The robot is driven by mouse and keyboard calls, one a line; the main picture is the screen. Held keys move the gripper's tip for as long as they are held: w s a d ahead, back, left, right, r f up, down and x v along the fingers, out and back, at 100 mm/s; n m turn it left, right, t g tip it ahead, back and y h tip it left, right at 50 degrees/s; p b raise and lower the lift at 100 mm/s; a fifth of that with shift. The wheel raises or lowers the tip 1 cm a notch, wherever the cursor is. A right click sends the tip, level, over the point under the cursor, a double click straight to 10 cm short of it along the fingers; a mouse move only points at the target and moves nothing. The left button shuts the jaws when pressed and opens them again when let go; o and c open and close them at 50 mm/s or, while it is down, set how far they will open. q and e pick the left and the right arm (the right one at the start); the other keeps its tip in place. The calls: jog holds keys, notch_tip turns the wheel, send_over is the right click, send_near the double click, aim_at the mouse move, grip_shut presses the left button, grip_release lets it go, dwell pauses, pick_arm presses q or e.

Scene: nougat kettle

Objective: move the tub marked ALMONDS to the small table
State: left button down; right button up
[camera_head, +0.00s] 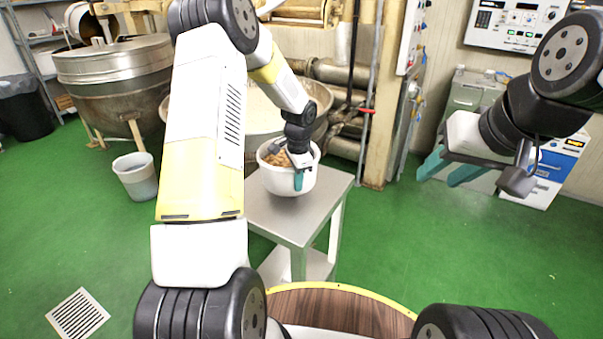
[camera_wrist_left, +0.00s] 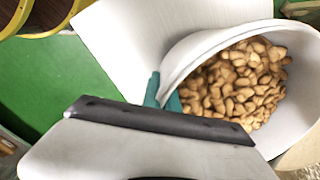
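A white round tub (camera_head: 273,183) of tan nuts is at the far part of the small grey metal table (camera_head: 290,225). No label shows on its visible side. My left gripper (camera_head: 298,177) reaches down at the tub's near right rim. In the left wrist view the teal fingers (camera_wrist_left: 163,95) straddle the wall of the tub (camera_wrist_left: 185,52), one outside and one inside, shut on it. I cannot tell whether the tub's base touches the tabletop, which shows pale in that view (camera_wrist_left: 120,40). My right gripper (camera_head: 449,168) is open and empty, in the air at the right.
A large steel kettle (camera_head: 118,85) stands at the back left, with a grey bucket (camera_head: 136,176) on the green floor before it. Another large pan and pipes (camera_head: 340,73) stand behind the table. A blue and white unit (camera_head: 548,170) is at the right. The near tabletop is clear.

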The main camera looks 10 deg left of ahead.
pick_arm(q)
jog(key=shift+w+f, duration=0.1)
jog(key=shift+f, duration=1.55)
jog(key=c, duration=2.1)
grip_release()
jog(key=shift+f, duration=0.25)
jog(key=o, duration=0.4)
jog(key=shift+r, duration=0.1)
